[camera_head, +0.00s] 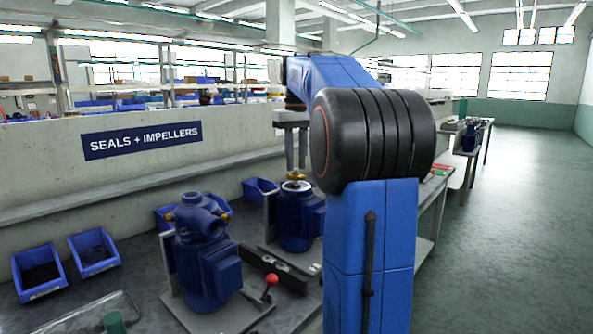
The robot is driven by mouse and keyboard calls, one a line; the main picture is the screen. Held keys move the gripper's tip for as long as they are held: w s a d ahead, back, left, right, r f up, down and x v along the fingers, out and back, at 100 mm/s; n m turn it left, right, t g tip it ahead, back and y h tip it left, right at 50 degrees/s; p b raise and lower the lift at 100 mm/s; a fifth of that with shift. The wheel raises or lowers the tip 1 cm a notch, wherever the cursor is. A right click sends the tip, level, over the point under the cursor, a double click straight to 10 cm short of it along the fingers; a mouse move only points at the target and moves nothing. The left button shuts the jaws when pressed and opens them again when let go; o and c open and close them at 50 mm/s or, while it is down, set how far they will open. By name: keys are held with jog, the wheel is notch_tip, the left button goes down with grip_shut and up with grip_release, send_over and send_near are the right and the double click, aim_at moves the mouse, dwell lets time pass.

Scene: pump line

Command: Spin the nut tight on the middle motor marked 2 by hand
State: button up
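A blue motor (299,218) stands on the bench left of my arm, with a bright metal top and a brass nut (296,176) on it. I cannot read a number on the motor. My gripper (296,167) points straight down over this motor, its two grey fingers apart from each other. The fingertips end right at the top of the nut. I cannot tell whether they touch it. My blue arm hides the motor's right edge and the bench beyond it.
A blue pump unit (203,255) stands nearer on a plate, with a red-knobbed lever (271,280) beside it. Blue bins (38,272) line the bench's left side. A low wall with a "SEALS + IMPELLERS" sign (142,139) runs behind. Open floor (520,230) lies right.

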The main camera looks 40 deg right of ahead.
grip_shut()
jog(key=m, duration=0.4)
jog(key=shift+m, duration=1.6)
jog(key=shift+m, duration=1.2)
jog(key=m, duration=0.4)
